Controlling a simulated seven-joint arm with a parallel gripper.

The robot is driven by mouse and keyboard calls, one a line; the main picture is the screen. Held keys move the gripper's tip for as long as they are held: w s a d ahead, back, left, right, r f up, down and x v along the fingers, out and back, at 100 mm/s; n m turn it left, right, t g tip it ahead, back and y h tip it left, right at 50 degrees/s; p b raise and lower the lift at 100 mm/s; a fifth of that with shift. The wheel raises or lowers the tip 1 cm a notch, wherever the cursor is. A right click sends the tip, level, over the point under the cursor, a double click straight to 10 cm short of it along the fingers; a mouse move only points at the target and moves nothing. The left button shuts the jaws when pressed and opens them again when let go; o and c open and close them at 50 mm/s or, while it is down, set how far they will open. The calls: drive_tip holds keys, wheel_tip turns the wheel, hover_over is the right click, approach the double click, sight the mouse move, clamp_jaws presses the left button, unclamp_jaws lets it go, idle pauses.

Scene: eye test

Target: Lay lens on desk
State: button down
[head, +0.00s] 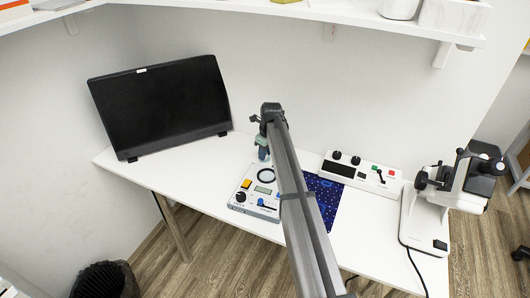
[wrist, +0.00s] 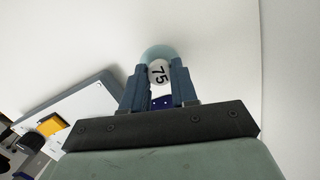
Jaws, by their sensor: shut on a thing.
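The lens (wrist: 158,50) is a round, pale teal, see-through piece with a white tag marked "75". My gripper (wrist: 158,74) is shut on it, one finger on each side, in the wrist view. In the head view my gripper (head: 264,146) is at the far end of my arm, over the back middle of the white desk (head: 180,172). The lens shows there only as a small pale patch below the fingers. Its height above the desk is hard to tell.
A control box (head: 253,204) with a black ring, orange button and knobs sits just in front. A dark blue patterned mat (head: 326,190) lies right of it, partly behind my arm. A switch panel (head: 361,174), microscope (head: 452,200) and black monitor (head: 160,105) also stand here. Bare desk lies left.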

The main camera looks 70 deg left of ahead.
sight(268, 160)
drive_tip(key=c, duration=0.9)
unclamp_jaws()
drive_tip(key=shift+o, duration=0.2)
wheel_tip(268, 160, up, 12)
drive_tip(key=d, duration=0.1)
drive_tip(key=shift+w+d, duration=0.15)
drive_tip(key=shift+w, duration=0.3)
drive_tip(key=shift+s, duration=0.1)
